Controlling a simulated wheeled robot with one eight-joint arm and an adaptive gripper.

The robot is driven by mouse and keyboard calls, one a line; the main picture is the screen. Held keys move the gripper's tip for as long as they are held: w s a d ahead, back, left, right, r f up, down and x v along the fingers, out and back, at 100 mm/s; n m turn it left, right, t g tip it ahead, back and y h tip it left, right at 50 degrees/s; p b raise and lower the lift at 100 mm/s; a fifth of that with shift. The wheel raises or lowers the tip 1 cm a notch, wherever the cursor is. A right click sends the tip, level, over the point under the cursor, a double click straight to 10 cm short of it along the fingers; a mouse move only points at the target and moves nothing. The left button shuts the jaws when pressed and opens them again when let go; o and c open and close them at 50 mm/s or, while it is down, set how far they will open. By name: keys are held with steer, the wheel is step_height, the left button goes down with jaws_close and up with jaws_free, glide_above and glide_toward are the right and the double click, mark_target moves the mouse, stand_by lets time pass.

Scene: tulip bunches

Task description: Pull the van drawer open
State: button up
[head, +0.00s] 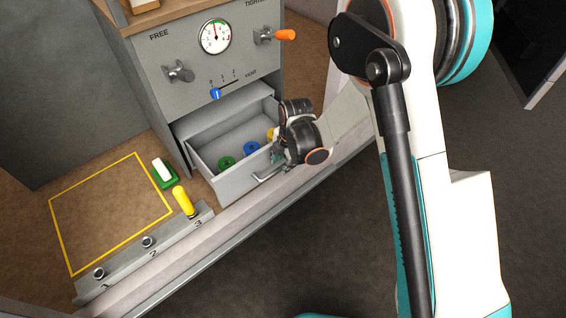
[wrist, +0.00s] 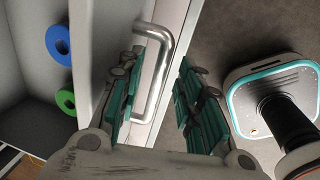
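The grey van drawer (head: 228,180) stands pulled out of the grey cabinet below the dial panel. Its metal handle (head: 268,172) is on the front face, and it also shows large in the wrist view (wrist: 165,72). My gripper (head: 283,152) is at the right part of the drawer front, by the handle. In the wrist view my gripper's two green-padded fingers (wrist: 160,90) are apart, one on each side of the handle bar, with gaps visible. A green ring (head: 226,162), a blue ring (head: 251,147) and a partly hidden yellow piece (head: 271,134) lie in the drawer.
The cabinet panel (head: 190,50) carries a gauge, knobs and a blue vent slider. Left of the drawer are a white-and-green block (head: 164,172), a yellow-outlined area (head: 110,210) and a numbered rail (head: 150,250) with a yellow peg. Open floor lies in front of the ledge.

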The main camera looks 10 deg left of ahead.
step_height(320, 180, up, 11)
steer(key=s+d, duration=0.1)
steer(key=shift+s+d+f, duration=0.15)
steer(key=shift+d+f, duration=0.05)
steer(key=shift+d, duration=0.05)
stand_by(0.4)
